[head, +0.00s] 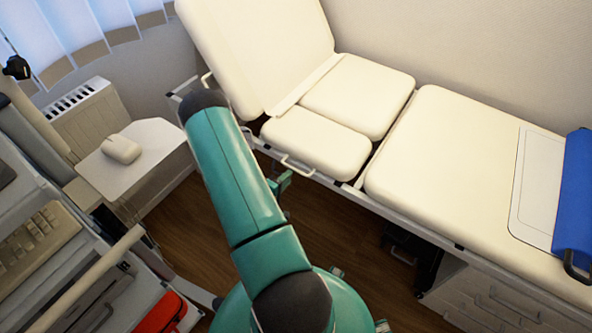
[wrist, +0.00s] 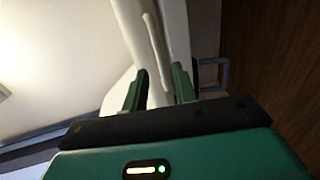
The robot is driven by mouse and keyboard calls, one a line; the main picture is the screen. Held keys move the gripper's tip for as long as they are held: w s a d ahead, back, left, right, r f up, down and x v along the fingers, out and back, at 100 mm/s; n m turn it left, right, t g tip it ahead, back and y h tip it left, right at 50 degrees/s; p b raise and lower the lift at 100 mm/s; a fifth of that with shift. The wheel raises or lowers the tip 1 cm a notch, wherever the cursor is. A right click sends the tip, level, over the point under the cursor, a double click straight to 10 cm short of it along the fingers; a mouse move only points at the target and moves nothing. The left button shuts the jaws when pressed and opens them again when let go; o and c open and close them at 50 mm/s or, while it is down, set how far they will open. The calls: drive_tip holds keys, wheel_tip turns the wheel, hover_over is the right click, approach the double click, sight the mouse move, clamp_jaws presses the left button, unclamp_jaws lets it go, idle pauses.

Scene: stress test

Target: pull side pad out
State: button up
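The side pad (head: 314,143) is a cream cushion on the near side of the examination bed, beside another seat pad (head: 358,96). A pale handle (head: 298,166) sticks out from its front edge. In the wrist view, my gripper (wrist: 159,84) has its two green fingers apart. A thin pale handle (wrist: 155,48) and a white edge show in line with the gap between them. I cannot tell whether the fingers touch anything. In the head view, a small green part of my gripper (head: 282,184) shows just below the handle, partly hidden by my arm.
The raised backrest (head: 258,45) is at the upper left and a long leg pad (head: 470,160) at the right. A side table with a mouse (head: 121,149) and a cluttered desk with a keyboard (head: 40,238) stand at the left. Wooden floor (head: 335,240) shows below the bed.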

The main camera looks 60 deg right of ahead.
sight(296, 170)
drive_tip(key=x, duration=0.6)
drive_tip(key=shift+d, duration=0.4)
drive_tip(key=shift+c, duration=0.5)
clamp_jaws()
